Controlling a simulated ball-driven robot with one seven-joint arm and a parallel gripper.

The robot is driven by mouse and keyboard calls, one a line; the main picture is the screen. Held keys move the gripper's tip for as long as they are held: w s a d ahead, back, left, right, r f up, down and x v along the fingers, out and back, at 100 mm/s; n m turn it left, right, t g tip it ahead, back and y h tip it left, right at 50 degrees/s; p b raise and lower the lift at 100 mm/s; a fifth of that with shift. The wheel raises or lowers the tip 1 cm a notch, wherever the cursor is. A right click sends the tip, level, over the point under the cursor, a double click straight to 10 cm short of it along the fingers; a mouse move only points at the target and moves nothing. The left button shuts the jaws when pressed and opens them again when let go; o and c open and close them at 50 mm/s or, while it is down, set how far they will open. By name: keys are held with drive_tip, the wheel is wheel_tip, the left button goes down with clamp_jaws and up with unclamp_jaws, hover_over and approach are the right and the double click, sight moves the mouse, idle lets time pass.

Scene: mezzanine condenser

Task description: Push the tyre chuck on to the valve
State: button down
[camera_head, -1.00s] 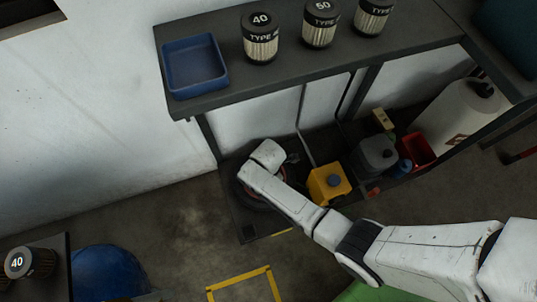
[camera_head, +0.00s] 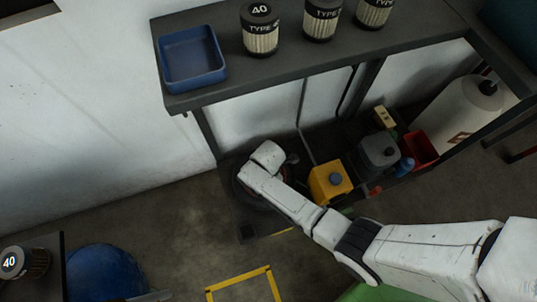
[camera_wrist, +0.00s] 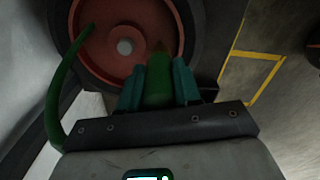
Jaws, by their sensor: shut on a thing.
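In the wrist view my gripper (camera_wrist: 158,88) is shut on the green tyre chuck (camera_wrist: 159,72), held between its two teal fingers. A green hose (camera_wrist: 56,90) loops up at the left. The chuck's tip is in front of the rim's lower right part. The valve is hidden or too small to tell, and I cannot tell whether the chuck touches it. In the head view my arm's end covers most of the wheel, and my gripper is hidden.
The wheel lies on the dark lower shelf (camera_head: 262,222), beside a yellow can (camera_head: 325,188), a grey can (camera_head: 378,158) and a red bin (camera_head: 422,150). The upper shelf (camera_head: 220,98) overhangs them, holding a blue tray (camera_head: 192,60) and filters. Open floor lies in front.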

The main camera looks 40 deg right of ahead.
drive_tip(key=shift+f+b, duration=0.3)
drive_tip(key=shift+f, duration=0.1)
drive_tip(key=c, duration=0.7)
unclamp_jaws()
wheel_tip(320, 180, up, 11)
drive_tip(key=p, duration=0.4)
drive_tip(key=shift+f, duration=0.1)
